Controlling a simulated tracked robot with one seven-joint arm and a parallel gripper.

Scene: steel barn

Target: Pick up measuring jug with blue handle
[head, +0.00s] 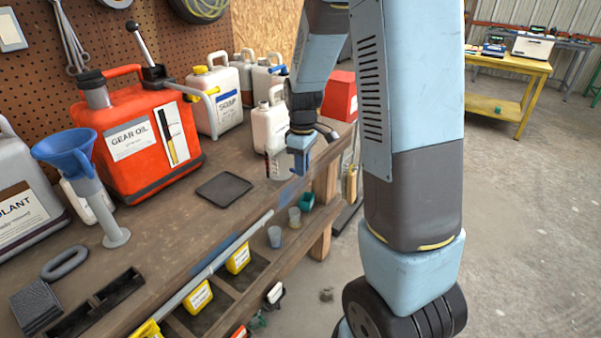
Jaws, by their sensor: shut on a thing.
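The measuring jug (280,165) is a small, clear, pale vessel at the right end of the workbench, in front of a white jug. My gripper (300,158) points down at the jug's right side, near the bench's front edge. It is shut on the jug at its handle side. The blue handle is hard to tell apart from the blue gripper parts. The jug looks upright. I cannot tell whether its base touches the bench top.
A white jug (268,127) stands close behind the measuring jug. A soap jug (216,98), a red gear oil can (135,135) and a blue funnel (68,152) stand further left. A dark flat tray (224,189) lies nearer. Small cups and yellow bottles sit on the lower front shelf.

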